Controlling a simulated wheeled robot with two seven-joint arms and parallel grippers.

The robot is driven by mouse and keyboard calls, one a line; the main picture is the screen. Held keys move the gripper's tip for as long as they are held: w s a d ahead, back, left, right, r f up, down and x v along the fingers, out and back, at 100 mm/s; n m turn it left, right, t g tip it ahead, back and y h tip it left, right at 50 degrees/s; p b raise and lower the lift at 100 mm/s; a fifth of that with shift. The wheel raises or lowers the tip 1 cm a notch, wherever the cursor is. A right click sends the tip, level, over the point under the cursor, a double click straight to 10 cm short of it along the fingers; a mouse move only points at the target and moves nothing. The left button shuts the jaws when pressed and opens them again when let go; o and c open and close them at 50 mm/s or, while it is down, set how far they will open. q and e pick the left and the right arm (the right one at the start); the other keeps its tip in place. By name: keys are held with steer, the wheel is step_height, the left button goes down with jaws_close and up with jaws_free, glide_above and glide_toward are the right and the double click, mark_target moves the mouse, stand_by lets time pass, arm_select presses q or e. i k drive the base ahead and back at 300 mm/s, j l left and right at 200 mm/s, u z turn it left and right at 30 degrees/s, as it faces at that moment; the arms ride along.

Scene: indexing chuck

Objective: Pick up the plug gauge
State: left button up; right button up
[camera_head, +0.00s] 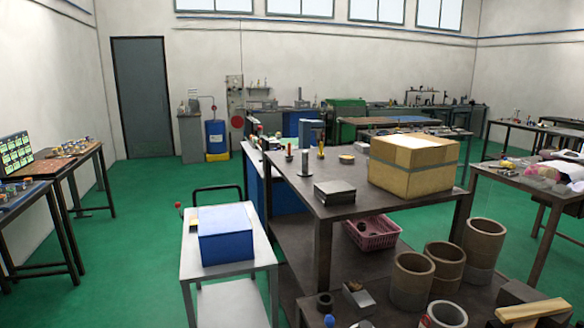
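Several small upright items stand at the far left part of the dark workbench (352,203). They are a grey cylinder on a round base (305,164), a thin red-topped piece (289,153) and a yellow-handled piece (321,146). One of these may be the plug gauge, but they are too small for me to tell which. Neither of my grippers is in view.
A cardboard box (414,167) and dark metal blocks (335,193) sit on the bench. Below are a pink basket (372,234) and several brown cylinders (411,281). A white cart (238,266) carries a blue box (225,235). Green floor (125,260) is open at left.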

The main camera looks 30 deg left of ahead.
mark_target(290, 156)
steer(key=u, duration=0.45)
steer(key=j+u, duration=0.1)
steer(key=u, duration=0.75)
steer(key=i+u, duration=0.1)
steer(key=u, duration=0.35)
steer(key=j+u, duration=0.1)
steer(key=u, duration=0.75)
steer(key=i+j, duration=0.1)
steer(key=i, duration=2)
steer(key=i+l+z, duration=0.1)
steer(key=i+z, duration=0.15)
steer(key=i, duration=0.4)
steer(key=i+z, duration=0.25)
steer(key=i, duration=0.4)
steer(key=i+j+z, duration=0.25)
steer(key=i, duration=0.4)
steer(key=i+j+z, duration=0.1)
steer(key=i+z, duration=0.15)
steer(key=i, duration=1.65)
steer(key=i+j+z, duration=0.2)
steer(key=i, duration=1.7)
steer(key=i+z, duration=0.1)
steer(key=z, duration=0.35)
steer(key=i+z, duration=0.1)
steer(key=z, duration=0.3)
steer(key=i+z, duration=0.1)
steer(key=z, duration=0.35)
steer(key=j+z, duration=0.1)
steer(key=z, duration=0.3)
steer(key=i+j, duration=0.05)
